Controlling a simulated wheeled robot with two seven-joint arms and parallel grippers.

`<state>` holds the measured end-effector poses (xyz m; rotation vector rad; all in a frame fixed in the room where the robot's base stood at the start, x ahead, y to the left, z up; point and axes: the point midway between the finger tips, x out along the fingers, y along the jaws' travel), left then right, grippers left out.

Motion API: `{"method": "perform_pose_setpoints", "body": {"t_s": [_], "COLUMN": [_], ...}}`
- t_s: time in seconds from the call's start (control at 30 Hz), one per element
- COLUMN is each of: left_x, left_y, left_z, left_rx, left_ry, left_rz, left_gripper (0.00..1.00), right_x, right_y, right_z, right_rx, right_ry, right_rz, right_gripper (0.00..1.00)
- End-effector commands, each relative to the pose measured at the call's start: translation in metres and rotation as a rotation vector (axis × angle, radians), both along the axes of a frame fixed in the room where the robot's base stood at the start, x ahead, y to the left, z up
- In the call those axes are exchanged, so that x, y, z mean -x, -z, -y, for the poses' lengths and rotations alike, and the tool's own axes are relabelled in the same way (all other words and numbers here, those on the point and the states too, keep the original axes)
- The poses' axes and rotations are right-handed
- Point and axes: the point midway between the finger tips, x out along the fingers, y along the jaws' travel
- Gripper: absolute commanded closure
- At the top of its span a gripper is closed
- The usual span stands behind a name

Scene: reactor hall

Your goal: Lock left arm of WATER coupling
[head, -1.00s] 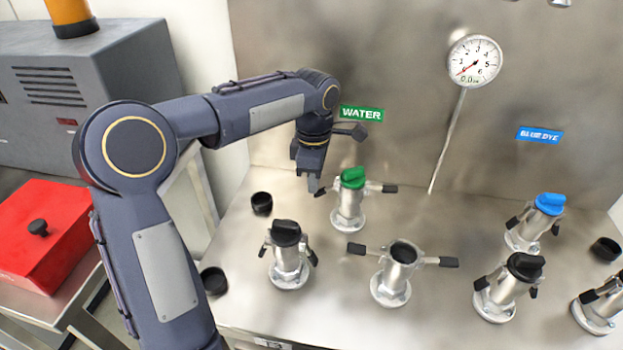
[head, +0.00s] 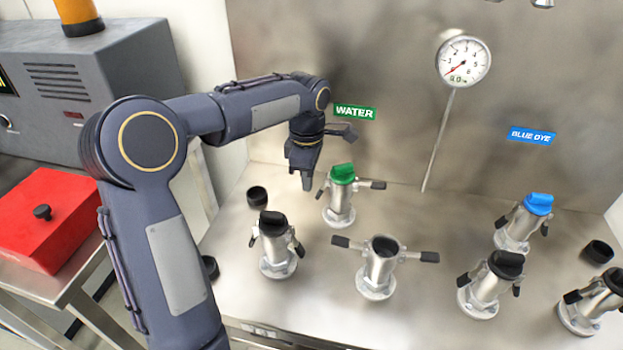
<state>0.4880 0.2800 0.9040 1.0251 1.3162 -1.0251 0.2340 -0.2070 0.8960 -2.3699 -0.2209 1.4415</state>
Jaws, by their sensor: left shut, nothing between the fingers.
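The WATER coupling (head: 340,205) is a silver fitting with a green cap (head: 343,172), upright on the steel bench below the green WATER label (head: 354,112). Its right lever arm (head: 371,184) sticks out sideways with a black tip. Its left lever arm (head: 321,191) angles down and left, close to the body. My left gripper (head: 307,184) is shut and empty, pointing down just left of that lever. I cannot tell whether they touch. My right gripper is not in view.
An open-topped coupling (head: 379,268) with both levers spread stands in front, beside a black-capped one (head: 275,248). A loose black cap (head: 257,196) lies left of the WATER coupling. Blue-capped (head: 525,222) and other couplings stand right. A gauge (head: 463,62) is behind.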

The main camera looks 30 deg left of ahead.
Motion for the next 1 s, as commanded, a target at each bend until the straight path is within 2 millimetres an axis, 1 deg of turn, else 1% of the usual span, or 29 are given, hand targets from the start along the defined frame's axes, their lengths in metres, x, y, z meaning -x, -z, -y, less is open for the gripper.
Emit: {"method": "perform_pose_setpoints", "body": {"t_s": [0.17, 0.63, 0.7, 1.0], "left_x": [0.0, 0.0, 0.0, 0.0], "left_y": [-0.006, -0.061, -0.063, -0.061], "left_z": [-0.002, -0.001, -0.001, -0.002], "left_rx": [0.0, 0.0, 0.0, 0.0], "left_ry": [0.001, 0.0, 0.0, 0.0], "left_rz": [0.0, 0.001, 0.0, 0.0], "left_gripper": [1.0, 1.0, 1.0, 1.0], "right_x": [0.0, 0.0, 0.0, 0.0], "right_y": [-0.006, -0.058, -0.06, -0.058], "right_z": [0.0, 0.0, 0.0, 0.0], "right_rx": [0.0, 0.0, 0.0, 0.0], "right_ry": [0.0, 0.0, 0.0, 0.0], "right_rz": [0.0, 0.0, 0.0, 0.0], "right_gripper": [0.27, 0.27, 0.27, 0.27]}}
